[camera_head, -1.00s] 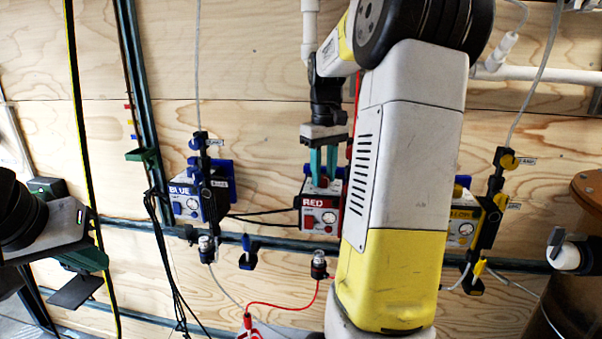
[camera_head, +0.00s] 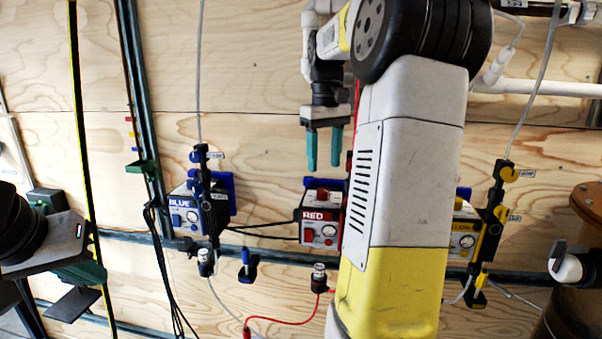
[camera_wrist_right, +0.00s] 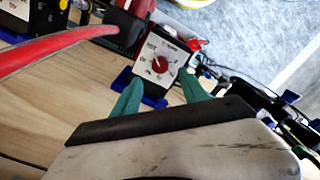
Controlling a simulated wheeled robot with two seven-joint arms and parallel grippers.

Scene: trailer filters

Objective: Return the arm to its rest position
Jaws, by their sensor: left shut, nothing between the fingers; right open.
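My right arm (camera_head: 410,150) rises through the middle of the head view, white and yellow. Its gripper (camera_head: 325,165) points down with two green fingers apart and nothing between them. It hangs above the red box (camera_head: 321,213), clear of it. In the right wrist view, the open fingers (camera_wrist_right: 160,88) show with a white-faced box with a red dial (camera_wrist_right: 160,62) beyond them. My left gripper (camera_head: 82,285) is at the left edge of the head view, shut and empty, away from the boxes.
A blue box (camera_head: 184,215) and a yellow box (camera_head: 463,238) are mounted on the wooden wall (camera_head: 260,60) either side of the red one. A dark rail (camera_head: 290,257), black cables (camera_head: 163,260) and a red hose (camera_head: 275,320) run below. A brown cylinder (camera_head: 588,200) stands at right.

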